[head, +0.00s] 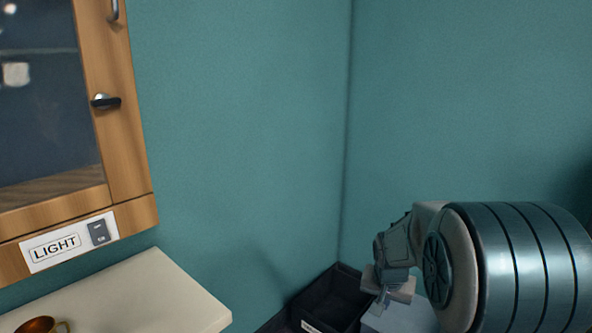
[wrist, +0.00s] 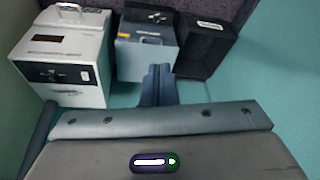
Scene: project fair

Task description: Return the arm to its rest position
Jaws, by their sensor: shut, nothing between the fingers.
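My arm comes in from the lower right of the head view, in front of the teal walls. My gripper (head: 384,300) is at its left end, small and partly hidden by the arm's thick banded link. It hangs near a black open bin and a blue-grey box. In the wrist view my gripper (wrist: 158,82) points toward a row of boxes. Its two fingers are together with nothing between them. I cannot tell the exact gap between the fingertips and the boxes.
A black bin (head: 325,300) stands in the corner; a blue-grey box (wrist: 146,50) and white box (wrist: 65,55) show in the wrist view. At left are a wooden glass-door cabinet (head: 128,150), a LIGHT switch panel (head: 70,243), a white counter (head: 165,290) and a copper mug (head: 42,325).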

